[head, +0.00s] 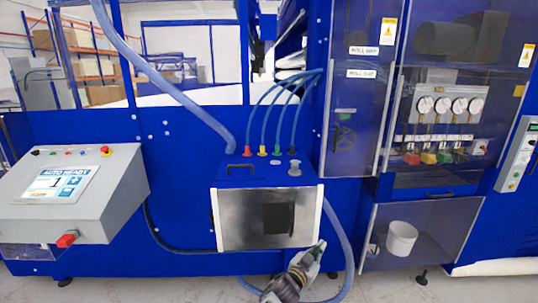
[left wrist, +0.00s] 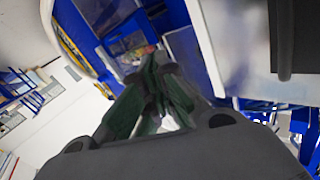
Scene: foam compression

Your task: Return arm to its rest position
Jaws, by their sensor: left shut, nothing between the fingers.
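My left gripper (head: 318,247) shows at the bottom middle of the head view, below and in front of the blue box with a grey front door (head: 234,222). Its fingers are together with nothing between them. In the left wrist view the dark green fingers (left wrist: 158,72) meet near the middle of the picture. I cannot tell whether the fingertips touch the box's lower edge. My right gripper is not in view.
A grey control panel (head: 112,176) reading AUTO READY stands at the left. Blue hoses (head: 152,76) run to the box top, and another loops below it. At the right, a clear cabinet holds gauges (head: 450,106) and a white bucket (head: 401,238). Grey floor (head: 170,288) is open in front.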

